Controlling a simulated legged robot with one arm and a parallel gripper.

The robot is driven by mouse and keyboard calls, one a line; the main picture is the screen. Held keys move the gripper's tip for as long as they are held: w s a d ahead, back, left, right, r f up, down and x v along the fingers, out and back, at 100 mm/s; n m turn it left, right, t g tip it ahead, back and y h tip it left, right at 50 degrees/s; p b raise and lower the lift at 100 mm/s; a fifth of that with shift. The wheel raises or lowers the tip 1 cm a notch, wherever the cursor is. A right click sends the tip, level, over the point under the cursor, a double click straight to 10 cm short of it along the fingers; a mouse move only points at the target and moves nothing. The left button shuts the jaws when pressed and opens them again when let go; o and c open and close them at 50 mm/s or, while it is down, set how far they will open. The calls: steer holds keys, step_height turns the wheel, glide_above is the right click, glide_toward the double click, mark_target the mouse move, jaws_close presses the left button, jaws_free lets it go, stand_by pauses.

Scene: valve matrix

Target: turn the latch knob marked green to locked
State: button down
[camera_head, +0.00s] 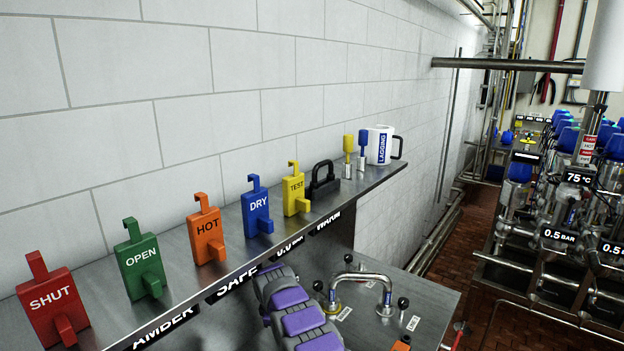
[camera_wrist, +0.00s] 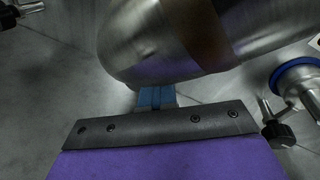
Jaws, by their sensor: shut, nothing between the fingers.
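My gripper (camera_wrist: 156,98) shows in the wrist view as two small blue fingertips close together, shut and empty, beyond the dark bar and purple body. They are just below a large curved metal pipe (camera_wrist: 165,45) in the picture; I cannot tell if they touch it. A black knob on a metal stem (camera_wrist: 278,133) is to their right, and another black knob (camera_wrist: 8,18) is at the upper left. In the head view, black knobs (camera_head: 403,302) stand on the metal bench around a bent pipe. No green-marked latch knob can be made out. My purple and grey arm hides part of the bench.
A shelf along the wall holds hooked tags: red SHUT (camera_head: 52,305), green OPEN (camera_head: 140,262), orange HOT (camera_head: 207,232), blue DRY (camera_head: 256,208) and yellow TEST (camera_head: 295,192). A black padlock (camera_head: 324,182) and white mug (camera_head: 380,145) stand farther along. Valve machinery (camera_head: 560,190) fills the right.

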steer(key=shift+w+a+r+p, duration=0.15)
steer(key=shift+a+r+p, duration=0.15)
steer(key=shift+p, duration=0.45)
steer(key=shift+a+f+p, duration=0.2)
steer(key=shift+a+p, duration=0.15)
steer(key=shift+p, duration=0.1)
steer(key=shift+a, duration=0.1)
steer(key=shift+a+p, duration=0.3)
steer(key=shift+p, duration=0.1)
steer(key=shift+w, duration=0.1)
steer(key=shift+s+a, duration=0.2)
steer(key=shift+s, duration=0.15)
step_height(320, 180, up, 6)
steer(key=p, duration=0.2)
steer(key=shift+p, duration=0.35)
